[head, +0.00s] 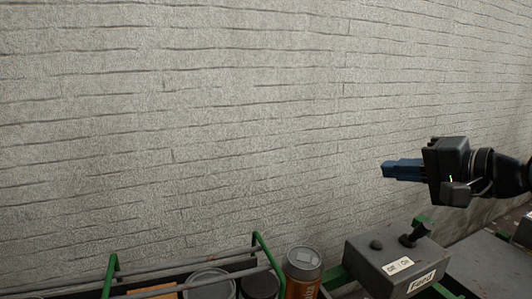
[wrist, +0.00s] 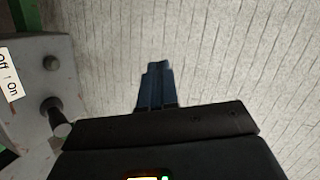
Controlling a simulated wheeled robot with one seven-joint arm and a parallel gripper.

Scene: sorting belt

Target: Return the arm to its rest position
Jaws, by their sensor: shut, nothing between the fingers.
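My gripper (head: 386,169) shows at the right of the head view, level and pointing left, in front of the brick wall. Its blue fingers are shut with nothing between them. The fingers also show in the middle of the wrist view (wrist: 157,68), against the same wall. My arm enters from the right edge of the head view. The gripper is above the grey control box and touches nothing that I can see.
The grey control box (head: 378,270) has an "Off / On" label, a lever (head: 416,234) and a "Feed" label. Left of it are an orange can (head: 303,268), other round-topped items and a green-posted rail (head: 262,252). The brick wall (head: 200,130) fills the background.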

